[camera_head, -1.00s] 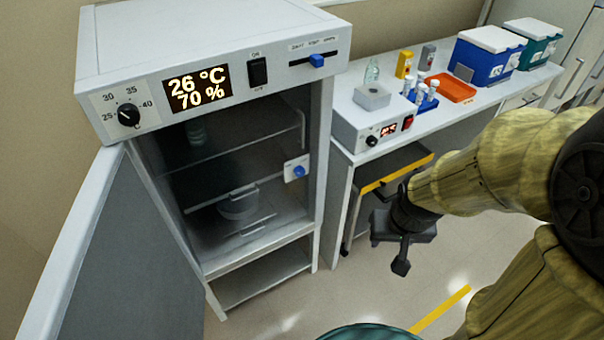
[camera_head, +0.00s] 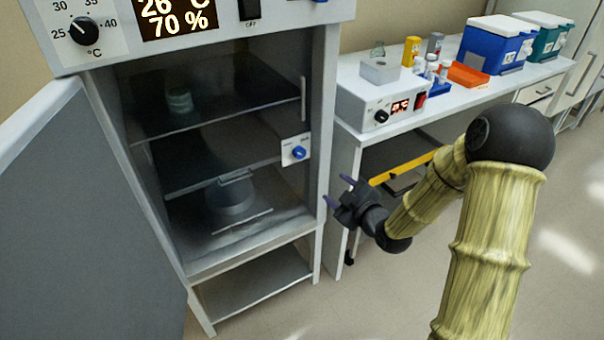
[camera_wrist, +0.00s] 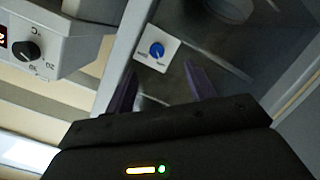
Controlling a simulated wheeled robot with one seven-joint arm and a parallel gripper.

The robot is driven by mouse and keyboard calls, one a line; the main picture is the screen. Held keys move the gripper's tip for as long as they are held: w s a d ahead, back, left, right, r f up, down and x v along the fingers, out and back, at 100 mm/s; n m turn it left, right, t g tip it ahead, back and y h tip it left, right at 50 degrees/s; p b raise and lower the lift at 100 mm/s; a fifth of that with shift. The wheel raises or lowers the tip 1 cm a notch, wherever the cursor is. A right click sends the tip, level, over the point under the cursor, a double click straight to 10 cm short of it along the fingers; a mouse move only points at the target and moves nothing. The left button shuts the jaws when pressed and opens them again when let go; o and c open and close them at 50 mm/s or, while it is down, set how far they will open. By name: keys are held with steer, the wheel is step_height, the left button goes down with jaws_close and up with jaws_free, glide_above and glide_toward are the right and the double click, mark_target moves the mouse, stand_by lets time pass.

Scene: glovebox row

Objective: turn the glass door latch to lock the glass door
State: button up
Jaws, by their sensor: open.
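The glass door latch (camera_head: 299,153) is a round blue knob on a white plate, at the right edge of the glass door (camera_head: 215,150). The glass door appears to lie across the cabinet's front. The latch also shows in the wrist view (camera_wrist: 157,50), just beyond my fingertips and roughly between them; which way the knob points is too small to tell. My gripper (camera_head: 339,191) is open and empty, to the right of and below the latch in the head view, and apart from it. Its two dark purple fingers also show in the wrist view (camera_wrist: 160,76).
The grey outer door (camera_head: 85,220) stands open at the left. The cabinet's control panel (camera_head: 110,35) overhangs above. A bench (camera_head: 460,105) at the right holds a small instrument (camera_head: 378,105), bottles, an orange tray (camera_head: 467,76) and cooler boxes. Clear floor lies at lower right.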

mark_target(301, 155)
steer(key=shift+w+a+f+n+t+y+b, duration=0.25)
steer(key=shift+n+t+y+b, duration=0.1)
steer(key=shift+t+y, duration=0.15)
steer(key=shift+w+a+f+n+t+y+b, duration=0.1)
steer(key=shift+a+f+n+t+y+b, duration=0.15)
steer(key=shift+t+y, duration=0.2)
steer(key=shift+d, duration=0.1)
steer(key=x, duration=1.7)
steer(key=shift+w, duration=0.2)
steer(key=shift+c, duration=0.4)
steer(key=c, duration=0.9)
